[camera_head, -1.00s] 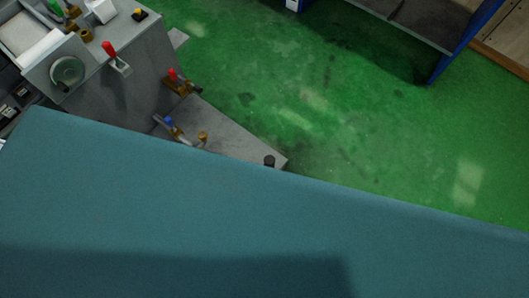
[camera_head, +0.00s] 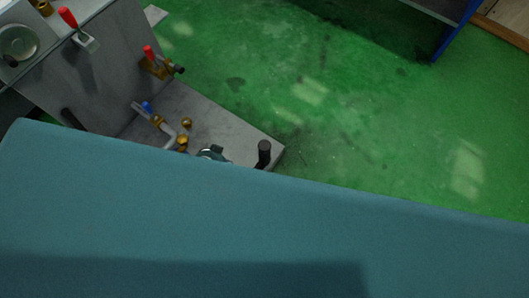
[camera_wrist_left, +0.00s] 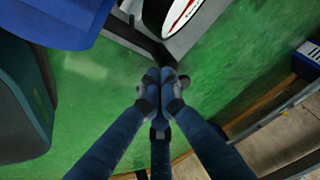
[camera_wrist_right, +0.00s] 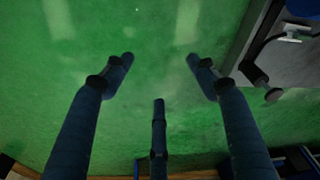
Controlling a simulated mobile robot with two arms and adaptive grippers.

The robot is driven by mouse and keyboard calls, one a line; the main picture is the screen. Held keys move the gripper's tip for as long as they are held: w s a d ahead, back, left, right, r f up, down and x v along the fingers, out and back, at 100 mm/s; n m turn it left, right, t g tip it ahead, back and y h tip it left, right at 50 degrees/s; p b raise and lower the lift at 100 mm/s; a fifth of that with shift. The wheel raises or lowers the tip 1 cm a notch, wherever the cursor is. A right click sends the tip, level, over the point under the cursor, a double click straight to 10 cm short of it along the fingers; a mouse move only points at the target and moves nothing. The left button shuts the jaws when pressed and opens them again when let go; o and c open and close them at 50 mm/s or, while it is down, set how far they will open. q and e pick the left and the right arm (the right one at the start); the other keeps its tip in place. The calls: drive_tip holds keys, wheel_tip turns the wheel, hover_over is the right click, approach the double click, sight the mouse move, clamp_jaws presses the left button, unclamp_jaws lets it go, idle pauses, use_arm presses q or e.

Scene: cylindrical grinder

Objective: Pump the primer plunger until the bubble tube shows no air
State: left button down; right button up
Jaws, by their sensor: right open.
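A black-topped upright post (camera_head: 264,152), possibly the primer plunger, stands near the right corner of the machine's grey base plate (camera_head: 235,140). Beside it are brass fittings (camera_head: 182,143), a pale bent pipe and a dark round part (camera_head: 211,153), partly hidden by the teal surface in front. I cannot make out the bubble tube. In the right wrist view my right gripper (camera_wrist_right: 160,58) is open and empty above the green floor, with dark knob-like parts (camera_wrist_right: 272,95) to its right.
The grey machine body (camera_head: 95,75) carries red-handled levers (camera_head: 68,18) and a handwheel (camera_head: 18,43). A blue-edged shelf (camera_head: 435,18) stands at the top right. Green floor (camera_head: 340,130) is clear between them. A ladder-like frame (camera_wrist_left: 275,120) shows in the left wrist view.

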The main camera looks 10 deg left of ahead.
use_arm(q)
drive_tip(key=w+d+r+m+t+h+b, duration=0.1)
drive_tip(key=w+d+r+m+h+b, duration=0.1)
drive_tip(key=w+d+m+h+b, duration=0.3)
drive_tip(key=w+d+m+b, duration=0.4)
drive_tip(key=w+d+b, duration=0.2)
drive_tip(key=w+b, duration=0.3)
drive_tip(key=shift+w+m+b, duration=0.4)
drive_tip(key=shift+b, duration=1.9)
use_arm(e)
wheel_tip(320, 180, up, 6)
drive_tip(key=w+t, duration=0.1)
drive_tip(key=w, duration=0.1)
drive_tip(key=shift+w+r, duration=0.2)
drive_tip(key=shift+w, duration=0.05)
use_arm(q)
drive_tip(key=shift+f, duration=0.1)
